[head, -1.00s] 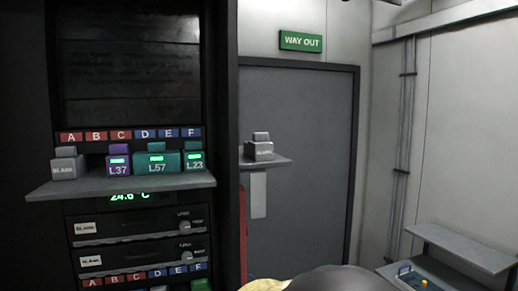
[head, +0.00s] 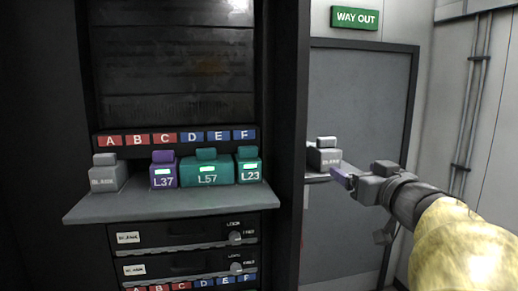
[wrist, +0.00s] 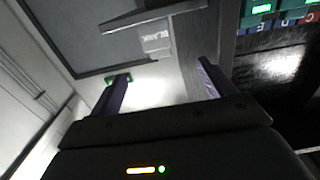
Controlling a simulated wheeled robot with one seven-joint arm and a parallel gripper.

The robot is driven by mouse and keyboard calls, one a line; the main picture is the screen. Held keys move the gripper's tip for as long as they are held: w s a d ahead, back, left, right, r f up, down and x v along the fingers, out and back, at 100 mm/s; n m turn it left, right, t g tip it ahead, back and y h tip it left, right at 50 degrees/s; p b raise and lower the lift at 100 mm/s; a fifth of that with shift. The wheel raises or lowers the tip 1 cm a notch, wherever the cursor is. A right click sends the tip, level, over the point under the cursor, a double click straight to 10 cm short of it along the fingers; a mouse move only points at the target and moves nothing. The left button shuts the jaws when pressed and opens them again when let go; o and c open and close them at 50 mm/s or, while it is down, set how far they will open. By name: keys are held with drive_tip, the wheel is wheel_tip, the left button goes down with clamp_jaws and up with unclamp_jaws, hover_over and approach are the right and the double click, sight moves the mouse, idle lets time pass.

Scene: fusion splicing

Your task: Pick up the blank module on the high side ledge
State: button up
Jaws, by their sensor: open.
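The blank module (head: 324,157), a light grey block with a raised top, sits on the high side ledge (head: 316,179) beside the rack. In the wrist view the module (wrist: 156,40) shows its "BLANK" face, next to the ledge (wrist: 150,17), seen turned over. My gripper (head: 342,179) is at the right end of the ledge, by the module's lower right in the head view. Its purple fingers (wrist: 161,76) are open and empty, with the module beyond the gap between them. The ledge's right end is partly hidden by the gripper.
A rack shelf (head: 150,207) at left holds another grey blank module (head: 109,174), a purple L37 (head: 164,171), a teal L57 (head: 207,169) and a green L23 (head: 249,166). The rack's dark post (head: 289,120) stands between shelf and ledge. A grey door (head: 365,105) is behind.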

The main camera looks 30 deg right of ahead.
sight(331, 156)
drive_tip(key=shift+f, duration=0.1)
drive_tip(key=p+x, duration=0.1)
drive_tip(key=x, duration=0.2)
drive_tip(key=p+x, duration=0.1)
drive_tip(key=x, duration=0.3)
drive_tip(key=p+x, duration=0.2)
drive_tip(key=x, duration=0.2)
drive_tip(key=shift+d, duration=0.3)
drive_tip(key=shift+w+d, duration=0.1)
drive_tip(key=shift+w, duration=0.25)
drive_tip(key=shift+s, duration=0.1)
